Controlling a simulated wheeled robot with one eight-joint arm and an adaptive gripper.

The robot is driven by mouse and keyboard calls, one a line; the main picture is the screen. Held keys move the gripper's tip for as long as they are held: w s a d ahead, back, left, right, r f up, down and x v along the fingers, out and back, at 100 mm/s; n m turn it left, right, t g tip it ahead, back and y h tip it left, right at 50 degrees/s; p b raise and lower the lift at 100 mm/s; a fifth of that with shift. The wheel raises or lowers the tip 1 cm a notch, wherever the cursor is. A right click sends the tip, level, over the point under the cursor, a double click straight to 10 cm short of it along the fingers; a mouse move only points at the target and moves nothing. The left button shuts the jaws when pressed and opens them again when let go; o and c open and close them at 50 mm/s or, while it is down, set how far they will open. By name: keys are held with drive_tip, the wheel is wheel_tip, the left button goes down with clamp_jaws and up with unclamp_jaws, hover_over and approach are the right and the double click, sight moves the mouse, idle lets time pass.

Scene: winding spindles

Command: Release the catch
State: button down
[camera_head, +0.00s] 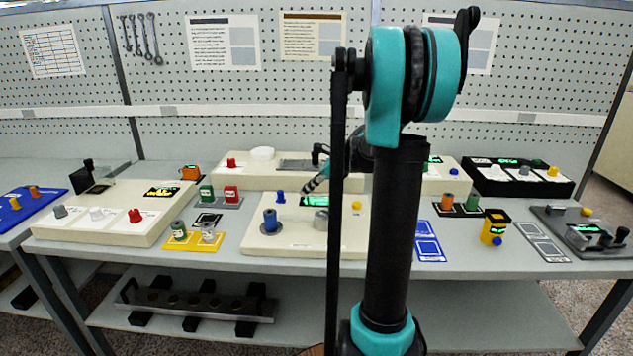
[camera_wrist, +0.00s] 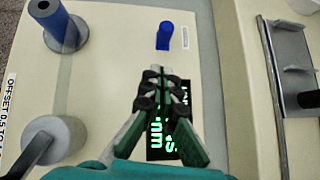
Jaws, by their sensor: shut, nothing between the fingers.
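A cream panel (camera_head: 258,240) on the bench carries a blue spindle (camera_head: 270,220), a small blue piece (camera_head: 280,197), a green-lit display (camera_head: 317,201), a grey knob (camera_head: 321,220) and a yellow knob (camera_head: 356,207). No part is labelled as the catch. In the wrist view, my gripper (camera_wrist: 154,80) is shut and empty above the display (camera_wrist: 172,128), hiding part of it. The small blue piece (camera_wrist: 165,36) stands a little beyond the fingertips, apart from them. The blue spindle (camera_wrist: 58,28) is at upper left and the grey knob (camera_wrist: 52,142) at lower left.
Behind the panel is another cream unit with a metal plate (camera_wrist: 275,70) and a black knob (camera_wrist: 308,99). To the right lie blue cards (camera_head: 428,242) and a yellow device (camera_head: 494,228).

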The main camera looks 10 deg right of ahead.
sight(279, 192)
drive_tip(key=a, duration=0.1)
drive_tip(key=w+a, duration=0.1)
drive_tip(key=w+a+f, duration=0.1)
drive_tip(key=a, duration=0.1)
drive_tip(key=shift+w+a, duration=0.15)
drive_tip(key=shift+a, duration=0.05)
drive_tip(key=a, duration=0.1)
drive_tip(key=w+a, duration=0.1)
drive_tip(key=a, duration=0.1)
drive_tip(key=shift+a, duration=0.1)
idle(0.3)
drive_tip(key=d, duration=0.1)
drive_tip(key=s+d, duration=0.1)
drive_tip(key=d, duration=0.1)
drive_tip(key=s+d, duration=0.1)
drive_tip(key=shift+s+d+r, duration=0.1)
drive_tip(key=shift+d+r, duration=0.1)
drive_tip(key=shift+r, duration=0.1)
drive_tip(key=v, duration=0.9)
drive_tip(key=shift+a, duration=0.1)
